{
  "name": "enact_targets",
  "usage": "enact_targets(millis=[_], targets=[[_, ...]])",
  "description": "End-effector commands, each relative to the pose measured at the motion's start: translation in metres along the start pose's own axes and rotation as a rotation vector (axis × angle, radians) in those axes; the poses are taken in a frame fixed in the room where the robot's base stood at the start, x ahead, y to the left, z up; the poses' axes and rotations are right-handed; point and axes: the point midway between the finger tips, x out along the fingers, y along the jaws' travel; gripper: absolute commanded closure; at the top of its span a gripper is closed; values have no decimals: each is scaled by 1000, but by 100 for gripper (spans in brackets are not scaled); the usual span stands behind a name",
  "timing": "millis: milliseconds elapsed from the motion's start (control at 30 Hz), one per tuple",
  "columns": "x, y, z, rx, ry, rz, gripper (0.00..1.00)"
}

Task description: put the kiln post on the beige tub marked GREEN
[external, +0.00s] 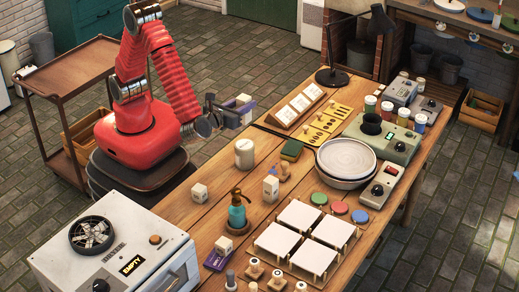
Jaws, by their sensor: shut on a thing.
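My gripper (232,111) is on the far left side of the table, raised above it. It is shut on a small pale block (243,99), which looks to be the kiln post. Dark and purplish parts around the block hide some of it. A pale cylindrical tub (244,153) stands on the table in front of my gripper, below it in the picture. I cannot read GREEN on any of these.
White tiles (299,216) fill the near right. A white machine (112,258) is at near left. Several colored jars (387,111) stand behind.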

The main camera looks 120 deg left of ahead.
Motion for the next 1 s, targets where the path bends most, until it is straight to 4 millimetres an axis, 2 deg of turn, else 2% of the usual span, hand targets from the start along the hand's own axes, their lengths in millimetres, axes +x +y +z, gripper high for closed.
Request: enact_targets(millis=[167,533,1000], targets=[[1,0,-6,2,-1,0,100],[8,0,-57,3,-1,0,100],[10,-1,-66,1,-1,0,100]])
